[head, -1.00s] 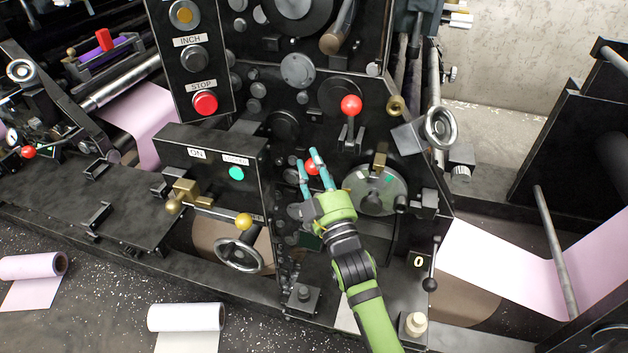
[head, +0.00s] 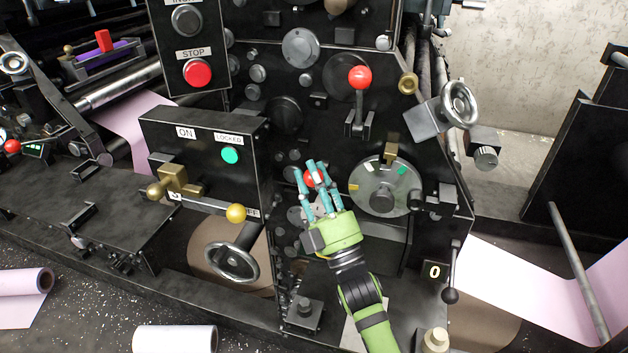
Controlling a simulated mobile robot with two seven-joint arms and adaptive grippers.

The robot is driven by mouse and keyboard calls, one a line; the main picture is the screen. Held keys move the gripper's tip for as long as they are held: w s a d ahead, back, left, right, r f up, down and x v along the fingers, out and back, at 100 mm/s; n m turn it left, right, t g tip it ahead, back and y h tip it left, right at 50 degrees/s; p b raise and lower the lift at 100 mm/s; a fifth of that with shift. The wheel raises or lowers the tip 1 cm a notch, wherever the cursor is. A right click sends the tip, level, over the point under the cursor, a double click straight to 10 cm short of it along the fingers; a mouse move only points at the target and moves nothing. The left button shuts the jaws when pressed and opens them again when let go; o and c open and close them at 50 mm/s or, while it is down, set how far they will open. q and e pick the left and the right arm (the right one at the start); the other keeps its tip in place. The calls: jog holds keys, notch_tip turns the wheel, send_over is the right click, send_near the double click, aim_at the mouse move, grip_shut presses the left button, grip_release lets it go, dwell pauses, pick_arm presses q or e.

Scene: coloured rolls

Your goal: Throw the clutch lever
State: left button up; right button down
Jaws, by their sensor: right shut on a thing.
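My right gripper (head: 313,173) reaches up from the bottom of the head view to the black machine front. Its teal fingers are shut around a red knob (head: 311,181), which is partly hidden by them. The shaft behind this knob cannot be seen. Another lever with a red ball (head: 359,77) stands upright in a black bracket above and to the right, apart from the gripper. No label in view says which lever is the clutch. My left gripper is not in view.
A panel (head: 205,135) reading ON and LOCKED has a green light (head: 229,155). A red STOP button (head: 197,73) sits above it. A round dial plate (head: 372,192) is just right of my gripper.

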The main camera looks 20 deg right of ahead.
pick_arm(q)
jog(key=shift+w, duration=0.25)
pick_arm(e)
jog(key=shift+a+f, duration=0.2)
jog(key=shift+f, duration=0.55)
jog(key=c, duration=1.1)
grip_release()
jog(key=shift+o, duration=1.2)
jog(key=shift+s+r, duration=0.1)
jog(key=shift+s, duration=0.05)
jog(key=v, duration=1.1)
jog(key=shift+s, duration=0.5)
